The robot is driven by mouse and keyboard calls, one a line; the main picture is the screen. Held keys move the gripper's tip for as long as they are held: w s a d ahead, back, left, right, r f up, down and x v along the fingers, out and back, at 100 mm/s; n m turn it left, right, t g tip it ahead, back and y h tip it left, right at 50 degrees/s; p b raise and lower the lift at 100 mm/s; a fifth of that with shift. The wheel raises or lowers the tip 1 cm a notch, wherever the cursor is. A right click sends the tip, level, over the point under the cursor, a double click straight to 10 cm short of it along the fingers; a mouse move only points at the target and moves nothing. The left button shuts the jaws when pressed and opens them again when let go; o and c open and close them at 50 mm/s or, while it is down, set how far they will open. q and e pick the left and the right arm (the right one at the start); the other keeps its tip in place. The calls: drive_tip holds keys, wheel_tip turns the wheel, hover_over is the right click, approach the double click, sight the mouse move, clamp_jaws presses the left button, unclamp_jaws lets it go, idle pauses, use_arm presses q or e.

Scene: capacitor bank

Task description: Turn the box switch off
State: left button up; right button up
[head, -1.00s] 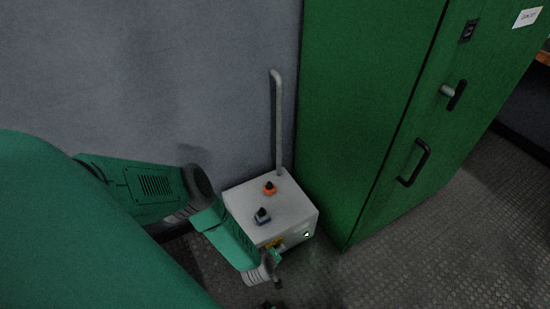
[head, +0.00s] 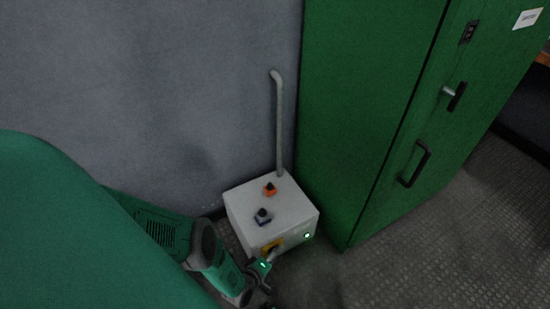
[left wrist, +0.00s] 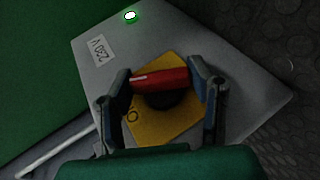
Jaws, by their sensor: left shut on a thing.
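The light grey switch box (head: 285,205) stands on the floor against the wall. In the left wrist view its front face (left wrist: 225,50) carries a yellow plate (left wrist: 160,130) with a red rotary switch handle (left wrist: 160,80). A green lamp (left wrist: 130,15) glows on the same face, and a label reads 230 V. My left gripper (head: 264,268) is at the front of the box, low down. In the left wrist view its two fingers (left wrist: 163,82) are at the two ends of the red handle, shut on it. The right gripper is not in view.
A tall green cabinet (head: 365,120) with black handles stands just right of the box. An orange knob (head: 270,189) and a dark knob on a blue base (head: 262,216) stick up from the box top. A grey pipe (head: 279,120) rises behind. The floor (head: 430,260) at right is clear.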

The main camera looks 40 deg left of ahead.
use_arm(q)
drive_tip(key=shift+s+f, duration=0.15)
drive_tip(key=shift+s, duration=0.05)
idle(0.5)
drive_tip(key=o, duration=1.2)
drive_tip(key=shift+w, duration=0.15)
drive_tip(key=shift+r, duration=0.3)
drive_tip(key=shift+t, duration=0.3)
wheel_tip(320, 180, up, 8)
drive_tip(key=shift+w+f, duration=0.1)
drive_tip(key=shift+w, duration=0.05)
drive_tip(key=shift+s+r, duration=0.2)
drive_tip(key=shift+r, duration=0.55)
